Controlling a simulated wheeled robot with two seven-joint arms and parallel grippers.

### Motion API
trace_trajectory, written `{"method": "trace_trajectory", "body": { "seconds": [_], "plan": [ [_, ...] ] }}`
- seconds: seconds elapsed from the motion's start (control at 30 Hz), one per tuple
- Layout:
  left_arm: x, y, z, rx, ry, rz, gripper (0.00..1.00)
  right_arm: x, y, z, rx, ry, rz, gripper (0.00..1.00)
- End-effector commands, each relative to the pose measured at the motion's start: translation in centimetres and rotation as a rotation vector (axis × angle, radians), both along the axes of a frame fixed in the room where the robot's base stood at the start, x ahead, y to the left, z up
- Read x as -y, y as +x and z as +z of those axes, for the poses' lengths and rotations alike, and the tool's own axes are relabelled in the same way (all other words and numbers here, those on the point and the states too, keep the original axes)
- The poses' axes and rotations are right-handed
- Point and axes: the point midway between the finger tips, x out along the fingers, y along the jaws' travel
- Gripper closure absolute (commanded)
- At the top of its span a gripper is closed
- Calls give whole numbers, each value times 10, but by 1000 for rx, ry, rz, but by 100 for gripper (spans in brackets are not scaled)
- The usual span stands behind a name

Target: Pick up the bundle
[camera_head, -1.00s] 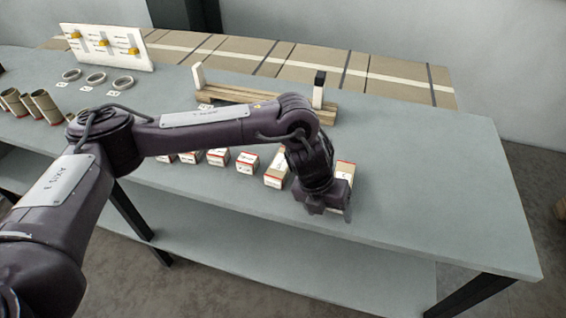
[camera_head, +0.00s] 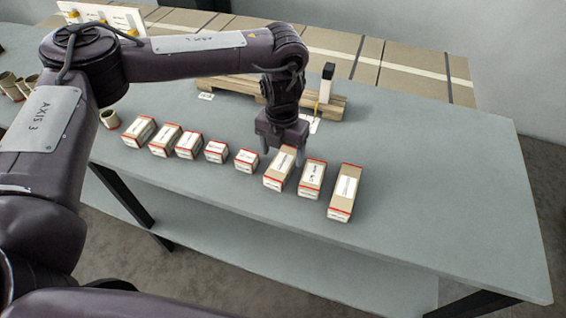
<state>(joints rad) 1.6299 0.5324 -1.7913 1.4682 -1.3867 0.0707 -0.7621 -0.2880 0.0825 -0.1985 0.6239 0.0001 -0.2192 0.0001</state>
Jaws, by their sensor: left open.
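Several kraft-brown bundles with white labels and red edges stand in a row along the near side of the grey table. The three longer ones are at the right end: one under my gripper (camera_head: 277,177), a middle one (camera_head: 311,180) and the rightmost one (camera_head: 344,191). My left gripper (camera_head: 283,156) is open and points down, its fingers at the back part of the first of these long bundles. I cannot tell whether the fingers touch it. My right gripper is not in view.
Smaller bundles (camera_head: 215,152) continue the row to the left. A wooden stand (camera_head: 330,104) with a black-topped white post is behind the gripper. Cardboard tubes (camera_head: 20,88) stand at the far left. The grey table (camera_head: 440,190) is clear at the right.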

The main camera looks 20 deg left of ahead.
Motion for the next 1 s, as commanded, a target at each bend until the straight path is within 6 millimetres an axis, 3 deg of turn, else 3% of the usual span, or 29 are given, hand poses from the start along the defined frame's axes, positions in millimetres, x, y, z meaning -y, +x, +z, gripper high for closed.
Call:
{"method": "trace_trajectory", "body": {
  "seconds": [0.1, 0.2, 0.33, 0.57, 1.0],
  "plan": [
    [0, -1, -15, -3, 2, 0, 29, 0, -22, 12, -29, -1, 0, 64],
    [0, -1, -31, -3, 2, 2, 29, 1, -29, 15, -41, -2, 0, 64],
    [0, 0, -44, -1, 1, 1, 29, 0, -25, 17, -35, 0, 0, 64],
    [0, 0, -46, 1, 1, 1, 29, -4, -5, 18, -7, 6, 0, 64],
    [0, 0, -46, 0, 1, 1, 85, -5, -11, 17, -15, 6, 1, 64]
  ]
}}
